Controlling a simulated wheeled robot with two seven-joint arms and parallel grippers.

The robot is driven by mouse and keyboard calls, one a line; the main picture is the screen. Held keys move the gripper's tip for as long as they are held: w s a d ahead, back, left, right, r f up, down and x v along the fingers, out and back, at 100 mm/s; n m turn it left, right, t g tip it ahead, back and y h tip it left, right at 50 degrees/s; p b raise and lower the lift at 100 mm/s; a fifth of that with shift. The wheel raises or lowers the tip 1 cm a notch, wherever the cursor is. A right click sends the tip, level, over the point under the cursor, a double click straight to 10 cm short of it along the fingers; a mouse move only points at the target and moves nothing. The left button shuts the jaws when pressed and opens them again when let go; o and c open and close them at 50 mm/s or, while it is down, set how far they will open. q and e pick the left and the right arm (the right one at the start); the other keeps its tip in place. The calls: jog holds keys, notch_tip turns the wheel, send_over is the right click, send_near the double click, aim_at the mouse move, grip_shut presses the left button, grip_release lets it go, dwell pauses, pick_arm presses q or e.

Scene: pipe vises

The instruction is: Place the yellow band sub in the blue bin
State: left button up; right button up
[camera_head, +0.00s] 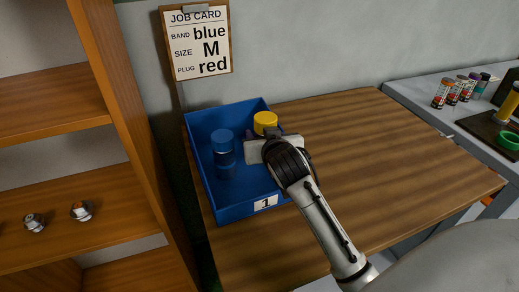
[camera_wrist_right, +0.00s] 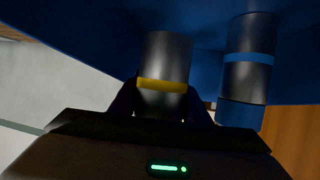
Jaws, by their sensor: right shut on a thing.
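The yellow band sub is a dark grey cylinder (camera_wrist_right: 165,60) with a yellow band, held between my fingers in the right wrist view. In the head view its yellow end (camera_head: 265,119) shows at the right side of the blue bin (camera_head: 238,211). My right gripper (camera_head: 268,134) is shut on it. I cannot tell whether the sub touches the bin floor. A blue band sub (camera_head: 223,150) stands in the bin to its left and also shows in the wrist view (camera_wrist_right: 248,75). My left gripper is not in view.
The bin, labelled 1, sits at the left end of a wooden table (camera_head: 390,150), clear to the right. A wooden shelf (camera_head: 70,200) holds small fittings. A job card (camera_head: 198,45) hangs behind. A grey bench (camera_head: 420,92) at right carries several small coloured parts.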

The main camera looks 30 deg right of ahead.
jog(key=shift+f, duration=1.9)
jog(key=shift+f, duration=0.2)
jog(key=o, duration=1.2)
jog(key=shift+f, duration=0.1)
jog(key=shift+o, duration=0.2)
jog(key=shift+r, duration=0.2)
jog(key=v, duration=1.2)
